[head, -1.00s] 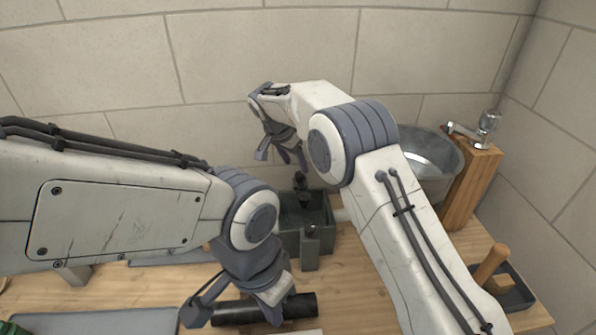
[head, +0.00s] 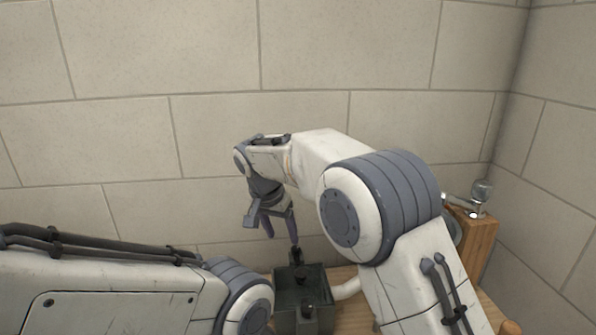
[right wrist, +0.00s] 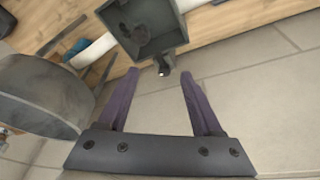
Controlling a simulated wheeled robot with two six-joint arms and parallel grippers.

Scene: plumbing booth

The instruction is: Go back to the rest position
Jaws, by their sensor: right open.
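My right gripper (head: 280,232) hangs from its arm in front of the tiled wall in the head view, above a dark grey box (head: 287,318). Its two purple fingers are apart. In the right wrist view the fingers of the right gripper (right wrist: 159,76) are spread with nothing held between them. The open dark box (right wrist: 168,42) shows beyond the fingertips, with a black fitting in it. My left arm comes in at the lower left of the head view, and its gripper is out of the frame.
A wooden post (head: 478,247) with a metal tap (head: 480,195) stands at the right. A large grey metal basin (right wrist: 45,95) shows at the left of the right wrist view. A white pipe (head: 345,288) meets the box's side. The wall space above the arms is clear.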

